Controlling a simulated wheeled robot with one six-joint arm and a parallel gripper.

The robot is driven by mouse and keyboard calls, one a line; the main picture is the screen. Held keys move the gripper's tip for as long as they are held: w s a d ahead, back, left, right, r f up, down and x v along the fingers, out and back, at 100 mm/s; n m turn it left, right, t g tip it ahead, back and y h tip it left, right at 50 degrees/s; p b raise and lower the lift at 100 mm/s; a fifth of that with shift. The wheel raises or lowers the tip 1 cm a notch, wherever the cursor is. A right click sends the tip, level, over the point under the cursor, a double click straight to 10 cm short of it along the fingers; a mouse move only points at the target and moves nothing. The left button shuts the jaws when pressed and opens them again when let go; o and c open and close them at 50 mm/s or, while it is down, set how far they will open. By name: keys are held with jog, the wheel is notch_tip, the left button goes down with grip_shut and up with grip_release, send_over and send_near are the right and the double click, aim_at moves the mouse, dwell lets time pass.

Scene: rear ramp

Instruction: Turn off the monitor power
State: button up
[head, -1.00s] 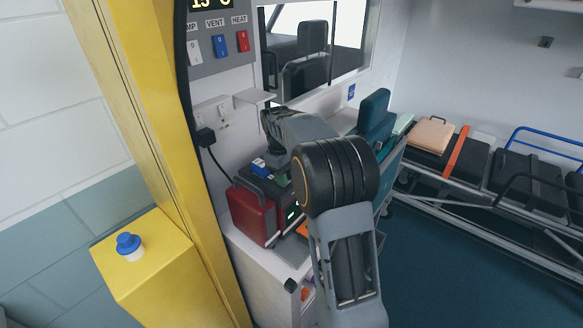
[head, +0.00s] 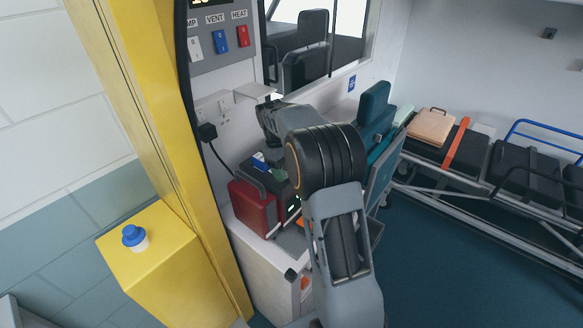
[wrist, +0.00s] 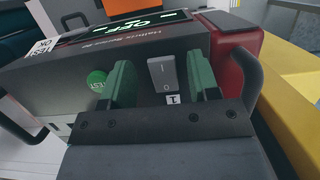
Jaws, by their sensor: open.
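The monitor (wrist: 150,40) is a dark grey box with a green-lit display (wrist: 125,27) on top; its characters are hard to read for sure. Its near face carries a grey rocker switch (wrist: 163,74) marked I and O, with a small "1" label below, and a round green TEST button (wrist: 97,77) to the left. My gripper (wrist: 160,62) is open, its two green fingers on either side of the switch, apart from it. In the head view the monitor (head: 291,200) is partly hidden behind my arm.
A red case (head: 253,207) stands directly beside the monitor. A wall panel with several switches (head: 220,40) and a socket with a plug (head: 207,131) are above left. A yellow post (head: 150,130) stands at left, a stretcher (head: 480,165) at right.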

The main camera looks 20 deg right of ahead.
jog(key=v, duration=1.4)
jog(key=f+m, duration=0.1)
jog(key=f, duration=0.1)
jog(key=s+a+f+m+t, duration=0.1)
jog(key=f, duration=0.1)
jog(key=f+m+t, duration=0.1)
jog(key=f, duration=0.1)
jog(key=shift+s+a+f, duration=0.25)
jog(key=shift+a+f, duration=0.05)
jog(key=shift+f, duration=0.05)
jog(key=s+a+f+m+t+b, duration=0.1)
jog(key=s+a+t, duration=0.1)
jog(key=s, duration=0.9)
jog(key=s+a+f+m+t+y+b, duration=0.1)
jog(key=s+a, duration=0.4)
jog(key=s, duration=0.7)
jog(key=shift+s+a+f+t, duration=0.25)
jog(key=shift+f+t, duration=0.25)
jog(key=shift+t, duration=0.8)
